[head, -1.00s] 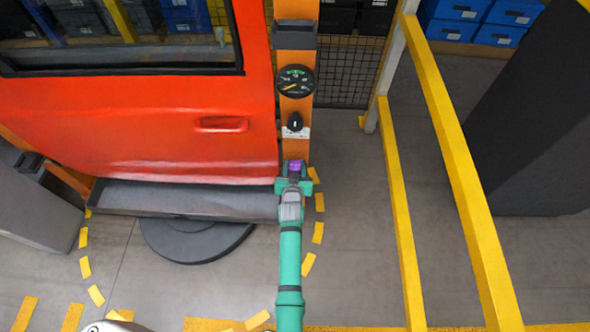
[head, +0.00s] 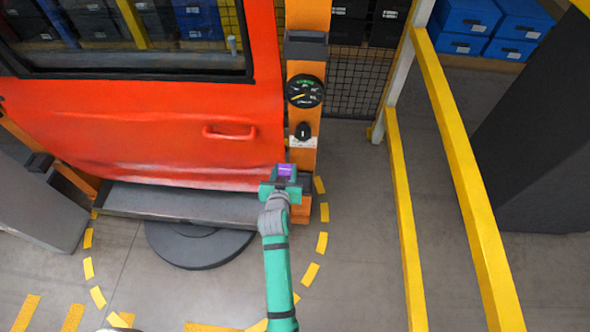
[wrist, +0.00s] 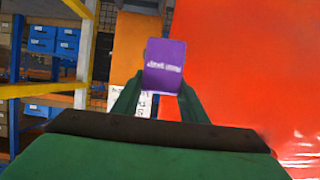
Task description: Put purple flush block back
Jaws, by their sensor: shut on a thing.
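The purple flush block (wrist: 165,66) is held between the two fingers of my gripper (wrist: 158,100) in the wrist view, with pale lettering on its face. In the head view the block (head: 286,171) shows as a small purple patch at the end of my green gripper (head: 283,182). My gripper is shut on it, in front of the lower right corner of the red door (head: 150,130) and the foot of the orange post (head: 304,150). I cannot tell whether the block touches either.
A grey tray (head: 170,203) runs under the door. Yellow rails (head: 455,170) stand to the right, with open floor between.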

